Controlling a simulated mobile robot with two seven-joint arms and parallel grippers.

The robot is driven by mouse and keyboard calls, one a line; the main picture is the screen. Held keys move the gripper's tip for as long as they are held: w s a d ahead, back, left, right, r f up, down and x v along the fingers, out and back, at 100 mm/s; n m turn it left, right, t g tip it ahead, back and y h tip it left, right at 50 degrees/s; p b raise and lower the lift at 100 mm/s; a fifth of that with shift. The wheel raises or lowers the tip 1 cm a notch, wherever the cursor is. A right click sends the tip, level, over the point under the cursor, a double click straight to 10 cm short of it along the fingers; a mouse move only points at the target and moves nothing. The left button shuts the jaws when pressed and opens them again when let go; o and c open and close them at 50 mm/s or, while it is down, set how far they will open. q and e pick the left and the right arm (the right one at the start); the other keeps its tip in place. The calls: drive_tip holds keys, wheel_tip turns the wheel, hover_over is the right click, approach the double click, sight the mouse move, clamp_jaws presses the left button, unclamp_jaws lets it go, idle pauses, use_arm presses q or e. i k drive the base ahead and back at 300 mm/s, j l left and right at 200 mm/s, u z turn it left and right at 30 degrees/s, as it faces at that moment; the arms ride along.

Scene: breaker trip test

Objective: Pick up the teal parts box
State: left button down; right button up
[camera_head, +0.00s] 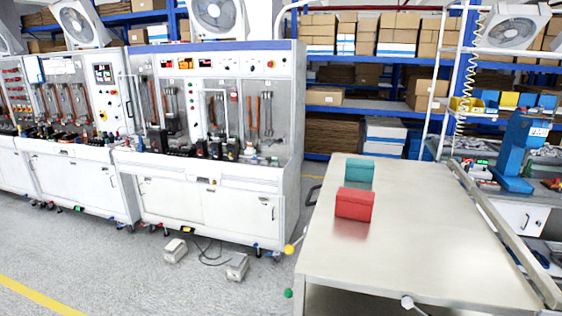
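The teal parts box (359,171) sits on the metal table (420,240), near its far left edge. A red box (354,204) stands on the same table, closer to me and just in front of the teal one. The red box hides a little of the teal box's lower front, or comes close to it; I cannot tell whether they touch. Neither of my grippers shows in the head view.
White test benches (215,190) with tools stand to the left, across a strip of grey floor. Shelves of cardboard boxes (400,35) are behind. A blue press (518,150) stands on a workbench at right. Most of the tabletop is clear.

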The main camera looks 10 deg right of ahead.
sight(357, 170)
drive_tip(key=i+z, duration=0.1)
drive_tip(key=i, duration=1.1)
drive_tip(key=i+j, duration=0.25)
drive_tip(key=i, duration=0.95)
drive_tip(key=i+z, duration=0.35)
drive_tip(key=z, duration=0.15)
drive_tip(key=i+j+z, duration=0.2)
drive_tip(key=z, duration=0.3)
drive_tip(key=i+j+z, duration=0.65)
drive_tip(key=z, duration=0.35)
drive_tip(key=i+j+z, duration=0.1)
drive_tip(key=j+z, duration=0.35)
drive_tip(key=j, duration=0.15)
drive_tip(key=i+j+z, duration=0.2)
drive_tip(key=j+z, duration=0.25)
drive_tip(key=j, duration=0.2)
drive_tip(key=i+j+z, duration=0.2)
drive_tip(key=j, duration=0.15)
drive_tip(key=j+z, duration=0.25)
drive_tip(key=i+j, duration=0.05)
drive_tip(key=j, duration=0.05)
